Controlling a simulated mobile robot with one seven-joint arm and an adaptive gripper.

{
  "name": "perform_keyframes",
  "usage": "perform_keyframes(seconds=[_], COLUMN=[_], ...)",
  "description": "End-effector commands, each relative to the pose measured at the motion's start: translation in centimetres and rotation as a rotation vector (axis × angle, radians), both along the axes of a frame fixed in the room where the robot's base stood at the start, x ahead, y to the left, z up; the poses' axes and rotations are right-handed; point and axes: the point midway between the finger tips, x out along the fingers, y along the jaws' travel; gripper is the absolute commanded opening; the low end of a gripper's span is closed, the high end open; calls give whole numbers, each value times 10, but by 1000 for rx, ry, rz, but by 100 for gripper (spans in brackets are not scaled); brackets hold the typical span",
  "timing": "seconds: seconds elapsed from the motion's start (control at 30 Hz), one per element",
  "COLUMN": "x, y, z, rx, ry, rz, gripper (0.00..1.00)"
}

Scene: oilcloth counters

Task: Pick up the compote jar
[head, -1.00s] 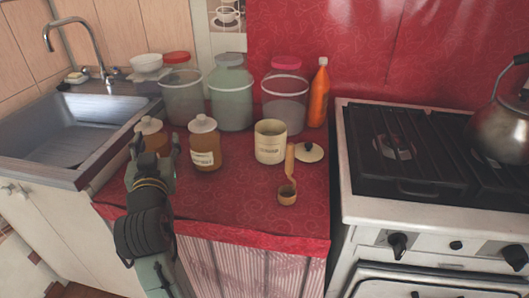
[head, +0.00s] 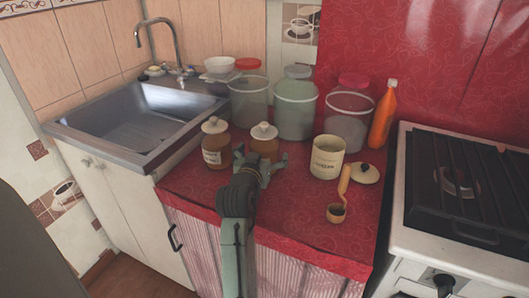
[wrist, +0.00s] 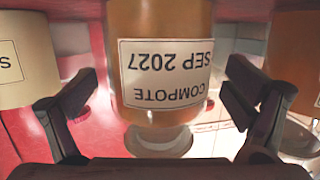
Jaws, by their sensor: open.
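The compote jar (head: 266,146) is an amber jar with a white knobbed lid, upright on the red counter. In the wrist view, which is upside down, its label on the jar (wrist: 165,75) reads "COMPOTE SEP 2027". My gripper (head: 261,157) is open in front of the jar in the head view and hides its lower front. In the wrist view the fingers of my gripper (wrist: 162,74) stand to either side of the jar, with gaps on both sides. No contact shows.
A similar amber jar (head: 215,152) stands close on the left. A cream canister (head: 327,165) stands on the right, with a wooden scoop (head: 339,205) and a loose lid (head: 366,174) beside it. Large jars (head: 295,112) and an orange bottle (head: 383,120) stand behind.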

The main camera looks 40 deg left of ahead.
Motion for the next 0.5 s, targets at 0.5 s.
perform_keyframes(seconds=[0.5], x=[13], y=[5], z=[-3], rx=[1], ry=[-1], rz=[1], gripper=[86])
